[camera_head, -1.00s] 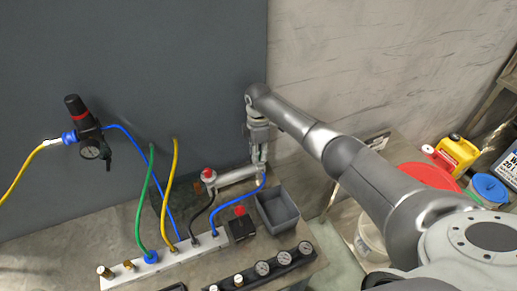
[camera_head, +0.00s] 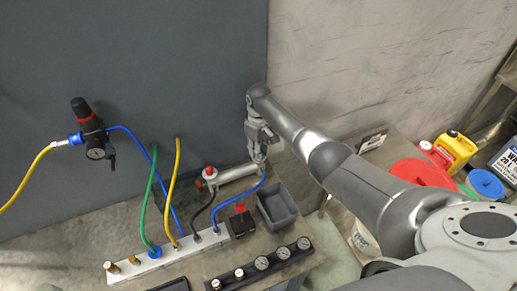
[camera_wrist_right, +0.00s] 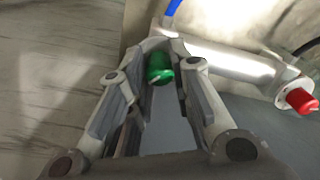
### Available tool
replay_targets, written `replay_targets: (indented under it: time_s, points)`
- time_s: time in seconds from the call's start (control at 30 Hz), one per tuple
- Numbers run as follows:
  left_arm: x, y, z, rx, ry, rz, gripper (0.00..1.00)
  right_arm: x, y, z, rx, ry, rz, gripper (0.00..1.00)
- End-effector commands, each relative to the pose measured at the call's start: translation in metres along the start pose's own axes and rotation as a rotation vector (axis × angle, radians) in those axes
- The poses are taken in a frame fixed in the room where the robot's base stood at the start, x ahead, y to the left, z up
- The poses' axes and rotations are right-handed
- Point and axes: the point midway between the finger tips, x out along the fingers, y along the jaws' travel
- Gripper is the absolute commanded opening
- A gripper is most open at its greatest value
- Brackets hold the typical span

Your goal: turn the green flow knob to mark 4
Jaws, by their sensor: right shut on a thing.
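The green flow knob (camera_wrist_right: 160,68) shows in the right wrist view, between the fingertips of my right gripper (camera_wrist_right: 163,52). The gripper is shut on it. Any marks around the knob are hidden or too small to read. In the head view my right gripper (camera_head: 259,157) is at the right end of a silver cylinder (camera_head: 238,173), and the green knob is hidden there. The cylinder also shows in the right wrist view (camera_wrist_right: 230,62). My left gripper is not in view.
A red knob (camera_head: 209,171) sits at the cylinder's left end. Green, yellow, black and blue hoses rise from a white manifold (camera_head: 170,255). A grey bin (camera_head: 277,207) and a gauge strip (camera_head: 262,264) are near the bench's front. A regulator (camera_head: 90,130) hangs on the dark panel.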

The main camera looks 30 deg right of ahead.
Motion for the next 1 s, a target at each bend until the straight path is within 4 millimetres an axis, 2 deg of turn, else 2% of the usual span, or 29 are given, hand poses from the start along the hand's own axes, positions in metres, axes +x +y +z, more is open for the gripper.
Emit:
replay_targets:
  time_s: [0.4, 0.97, 1.0]
  points:
    - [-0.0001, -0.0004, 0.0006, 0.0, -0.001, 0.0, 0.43, -0.002, 0.0013, -0.0015, 0.199, 0.008, 0.003, 0.0]
    - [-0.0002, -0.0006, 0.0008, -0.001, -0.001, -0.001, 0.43, -0.0027, 0.0015, -0.0019, 0.23, 0.01, 0.002, 0.0]
    - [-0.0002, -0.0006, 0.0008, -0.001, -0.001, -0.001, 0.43, -0.0027, 0.0015, -0.0019, 0.23, 0.01, 0.002, 0.23]
